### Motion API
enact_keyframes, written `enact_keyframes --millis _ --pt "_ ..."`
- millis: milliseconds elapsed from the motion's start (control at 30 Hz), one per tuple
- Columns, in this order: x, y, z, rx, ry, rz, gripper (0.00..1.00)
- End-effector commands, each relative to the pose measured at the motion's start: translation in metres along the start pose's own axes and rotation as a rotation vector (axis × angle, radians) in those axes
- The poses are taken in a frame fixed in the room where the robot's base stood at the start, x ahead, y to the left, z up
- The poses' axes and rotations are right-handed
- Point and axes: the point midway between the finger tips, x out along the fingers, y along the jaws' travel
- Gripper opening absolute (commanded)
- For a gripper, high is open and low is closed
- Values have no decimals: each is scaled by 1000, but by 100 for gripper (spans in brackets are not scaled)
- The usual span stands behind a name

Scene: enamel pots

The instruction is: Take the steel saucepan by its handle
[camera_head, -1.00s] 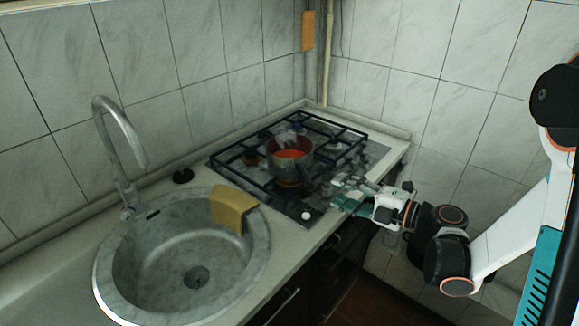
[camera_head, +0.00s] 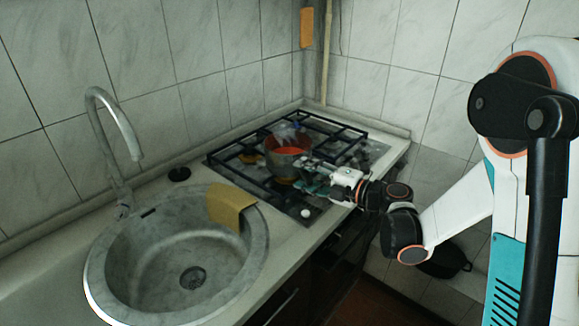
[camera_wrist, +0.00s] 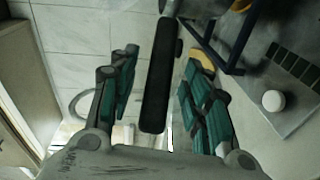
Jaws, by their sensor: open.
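The steel saucepan (camera_head: 290,162) stands on the gas hob in the head view, with red-orange contents and steam above it. In the wrist view its long dark handle (camera_wrist: 157,85) runs down between my fingers, with a gap on both sides. My gripper (camera_head: 312,184) is at the right front of the pan, around the handle; it hides most of the handle in the head view. In the wrist view my gripper (camera_wrist: 158,70) is open, its teal-padded fingers on either side of the handle. The pan body is mostly out of the wrist view.
The hob (camera_head: 326,196) has a black grate (camera_head: 240,177) around the pan and a white knob (camera_head: 305,213) at its front edge. A sink (camera_head: 135,275) with a tap and a yellow cloth (camera_head: 230,206) lies to the left. Tiled walls stand behind.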

Motion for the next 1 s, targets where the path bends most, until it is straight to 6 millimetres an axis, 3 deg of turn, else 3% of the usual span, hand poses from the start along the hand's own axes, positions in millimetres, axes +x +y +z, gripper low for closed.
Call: enact_keyframes --millis 200,400,1000 --pt "1 1 0 0 -1 0 44" --pt "1 1 0 0 -1 0 0" --pt "0 4 0 0 -1 1 0"
